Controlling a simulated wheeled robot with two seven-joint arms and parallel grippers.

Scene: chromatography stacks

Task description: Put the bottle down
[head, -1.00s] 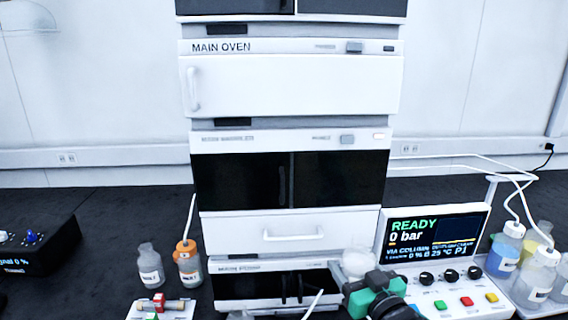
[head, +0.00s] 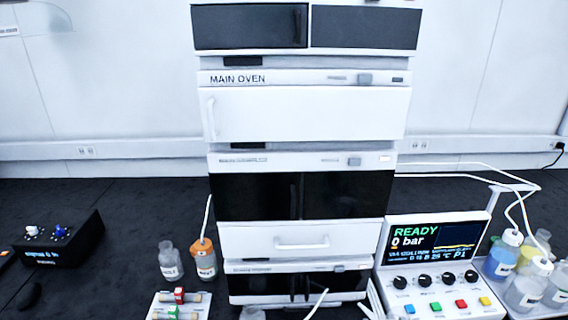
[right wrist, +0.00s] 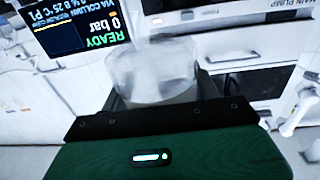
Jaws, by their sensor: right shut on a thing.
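In the right wrist view my right gripper (right wrist: 160,92) is shut on a clear, whitish bottle (right wrist: 150,68). The bottle sits between the two dark fingers, and its lower part is partly hidden by the gripper body. I cannot tell whether it touches a surface. The lit control panel screen (right wrist: 75,25) appears upside down behind it. In the head view neither the held bottle nor my right gripper shows. My left gripper is in neither view.
The white instrument stack (head: 300,112) stands in the middle. The control panel (head: 445,295) is at right, beside several capped bottles (head: 502,258).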

